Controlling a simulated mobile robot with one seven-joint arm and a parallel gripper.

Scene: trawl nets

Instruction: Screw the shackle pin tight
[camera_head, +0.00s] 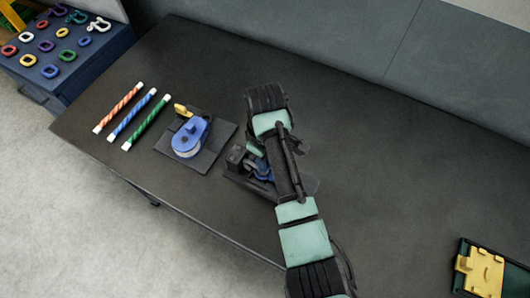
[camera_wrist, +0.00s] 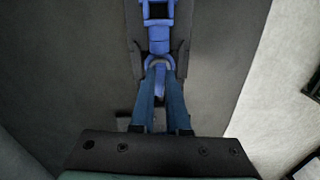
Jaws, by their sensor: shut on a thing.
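A blue shackle (camera_head: 262,172) sits at a dark fixture on the table, partly hidden behind my arm in the head view. In the wrist view the blue shackle (camera_wrist: 157,22) stands between two dark jaws of the fixture. My gripper (camera_wrist: 161,76) comes in from the bottom of the wrist view. Its two fingers are shut on a small blue piece by a grey rounded part, which looks like the shackle pin's head. The pin's thread and how far it is seated are hidden. My fingertips are hidden in the head view.
A blue pulley block (camera_head: 187,139) with a yellow piece lies on a dark plate (camera_head: 212,156) to the left. Striped rods (camera_head: 132,116) lie further left. A blue box (camera_head: 64,62) bears coloured rings. A yellow part (camera_head: 483,272) is at lower right.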

